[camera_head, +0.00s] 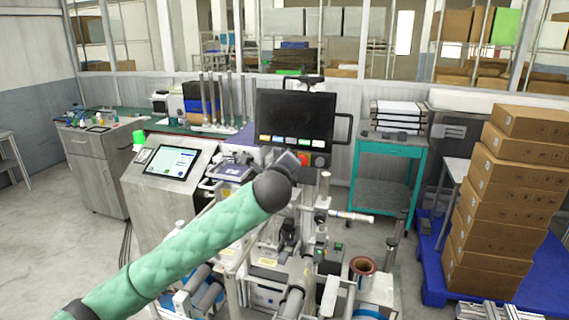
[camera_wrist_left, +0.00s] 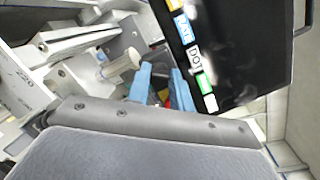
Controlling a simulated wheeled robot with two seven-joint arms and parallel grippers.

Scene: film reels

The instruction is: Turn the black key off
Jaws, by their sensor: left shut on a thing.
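My left gripper (camera_head: 301,160) is at the lower edge of the black monitor (camera_head: 296,116), at the end of my green arm. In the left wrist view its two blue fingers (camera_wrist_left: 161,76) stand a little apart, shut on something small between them. The black key itself does not show clearly; the fingers and the wrist housing hide it. A bit of red and yellow (camera_wrist_left: 164,98) shows between the fingers, beside the monitor's edge. A red button (camera_head: 319,161) shows just right of the gripper in the head view. My right gripper is not in view.
The machine's metal frame and rollers (camera_head: 290,300) lie below my arm. A tilted touchscreen console (camera_head: 170,162) stands to the left. A teal cart (camera_head: 388,150) and stacked cardboard boxes (camera_head: 510,190) stand to the right.

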